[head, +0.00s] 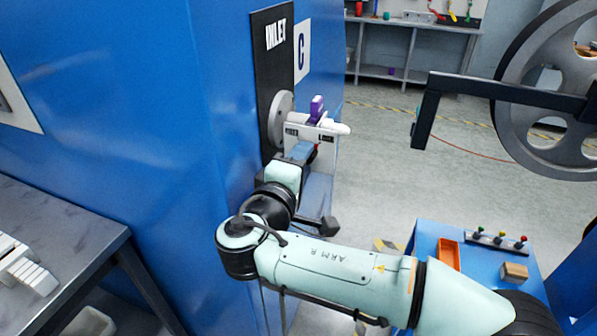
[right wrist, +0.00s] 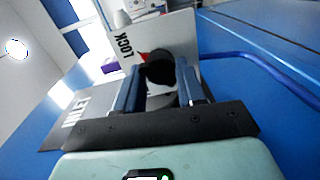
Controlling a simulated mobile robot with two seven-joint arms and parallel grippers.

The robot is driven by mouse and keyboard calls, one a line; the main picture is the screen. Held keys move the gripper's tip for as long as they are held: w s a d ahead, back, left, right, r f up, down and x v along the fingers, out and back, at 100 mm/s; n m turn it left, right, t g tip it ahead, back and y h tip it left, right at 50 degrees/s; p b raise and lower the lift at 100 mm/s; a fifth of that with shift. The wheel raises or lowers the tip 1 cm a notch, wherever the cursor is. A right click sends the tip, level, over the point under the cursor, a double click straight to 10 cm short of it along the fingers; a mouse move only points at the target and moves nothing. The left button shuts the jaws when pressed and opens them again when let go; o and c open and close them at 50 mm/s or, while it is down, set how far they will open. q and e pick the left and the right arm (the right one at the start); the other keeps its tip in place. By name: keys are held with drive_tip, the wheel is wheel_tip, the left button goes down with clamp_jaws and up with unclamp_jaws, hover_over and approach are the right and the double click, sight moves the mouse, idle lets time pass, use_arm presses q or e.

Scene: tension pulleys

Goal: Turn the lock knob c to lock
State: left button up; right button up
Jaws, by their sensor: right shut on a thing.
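The lock knob c (right wrist: 160,71) is black and round in the right wrist view, in front of a white plate (right wrist: 178,35) lettered LOCK. A red pointer (right wrist: 143,57) shows at the knob's edge, on the side toward the LOCK label (right wrist: 123,47). My right gripper (right wrist: 158,88) is shut on the knob, one blue-grey finger on each side. In the head view, my right gripper (head: 301,151) reaches the white labelled plate (head: 321,130) under the C sign (head: 302,51); the knob is mostly hidden there. My left gripper is not in view.
A black INLET panel (head: 274,40) and grey disc (head: 281,121) are on the blue cabinet wall (head: 130,80) close to the gripper. A purple piece (head: 316,109) stands above the plate. A blue cart (head: 470,262) and black bracket (head: 429,110) are at the right.

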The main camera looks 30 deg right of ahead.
drive_tip(key=shift+d+f+m+b, duration=0.1)
drive_tip(key=shift+f+m+b, duration=0.05)
drive_tip(key=shift+m+b, duration=0.3)
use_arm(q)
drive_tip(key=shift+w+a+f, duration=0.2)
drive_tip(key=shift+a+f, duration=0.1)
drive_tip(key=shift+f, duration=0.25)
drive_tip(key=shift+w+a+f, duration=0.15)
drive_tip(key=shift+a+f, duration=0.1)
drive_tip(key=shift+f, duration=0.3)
use_arm(e)
drive_tip(key=shift+o, duration=0.2)
drive_tip(key=shift+m, duration=0.35)
drive_tip(key=o, duration=1)
drive_tip(key=shift+s, duration=0.1)
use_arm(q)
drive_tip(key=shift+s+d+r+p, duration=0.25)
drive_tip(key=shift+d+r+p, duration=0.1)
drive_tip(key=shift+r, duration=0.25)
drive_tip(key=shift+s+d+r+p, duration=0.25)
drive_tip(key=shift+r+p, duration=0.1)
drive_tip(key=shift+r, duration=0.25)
use_arm(e)
drive_tip(key=v, duration=1.3)
drive_tip(key=shift+s, duration=0.2)
